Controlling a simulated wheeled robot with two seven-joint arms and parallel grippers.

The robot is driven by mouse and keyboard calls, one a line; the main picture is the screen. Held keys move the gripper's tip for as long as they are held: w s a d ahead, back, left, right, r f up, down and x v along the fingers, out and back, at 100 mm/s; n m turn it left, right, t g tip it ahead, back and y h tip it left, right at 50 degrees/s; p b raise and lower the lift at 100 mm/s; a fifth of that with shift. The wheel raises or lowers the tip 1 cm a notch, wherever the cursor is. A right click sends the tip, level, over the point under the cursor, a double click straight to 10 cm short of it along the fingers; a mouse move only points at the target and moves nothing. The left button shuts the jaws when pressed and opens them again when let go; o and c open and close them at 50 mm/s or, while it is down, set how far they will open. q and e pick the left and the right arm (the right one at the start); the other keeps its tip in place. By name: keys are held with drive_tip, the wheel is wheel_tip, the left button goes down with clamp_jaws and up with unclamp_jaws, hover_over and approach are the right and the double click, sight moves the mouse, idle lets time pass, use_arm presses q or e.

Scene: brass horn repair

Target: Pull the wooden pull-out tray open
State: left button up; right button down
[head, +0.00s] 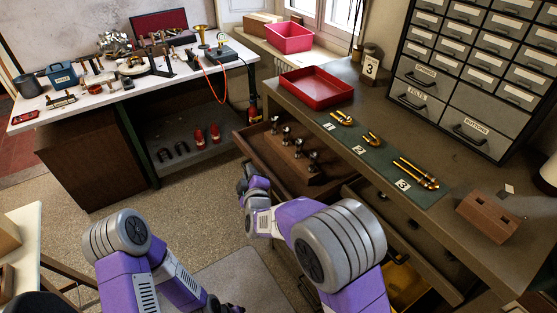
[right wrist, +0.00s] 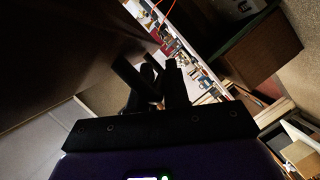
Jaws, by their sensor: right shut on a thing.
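The wooden pull-out tray (head: 262,150) is out from under the right-hand workbench. It holds a wooden block with several small metal mouthpieces (head: 299,147). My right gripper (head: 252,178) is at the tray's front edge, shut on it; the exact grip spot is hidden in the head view. In the right wrist view my right gripper's dark fingers (right wrist: 150,85) are close together beside a dark panel, too dim to make out the handle. My left gripper (head: 218,304) shows only partly at the bottom edge, away from the tray, and its jaws are unclear.
The workbench top carries a red tray (head: 317,85), a green mat (head: 378,158) with brass parts and a brown wooden block (head: 490,216). Another open drawer (head: 385,217) is to the right of the pull-out tray. Open floor (head: 205,230) lies left of my right gripper.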

drive_tip(key=s+a+p, duration=0.1)
drive_tip(key=s+a, duration=0.2)
drive_tip(key=a, duration=0.2)
drive_tip(key=shift+a+p, duration=0.35)
drive_tip(key=shift+p, duration=0.05)
drive_tip(key=c, duration=1.5)
unclamp_jaws()
drive_tip(key=shift+o, duration=0.2)
drive_tip(key=shift+s, duration=0.1)
drive_tip(key=p+v, duration=0.1)
drive_tip(key=v, duration=0.6)
drive_tip(key=shift+s, duration=0.25)
drive_tip(key=shift+s+d, duration=0.1)
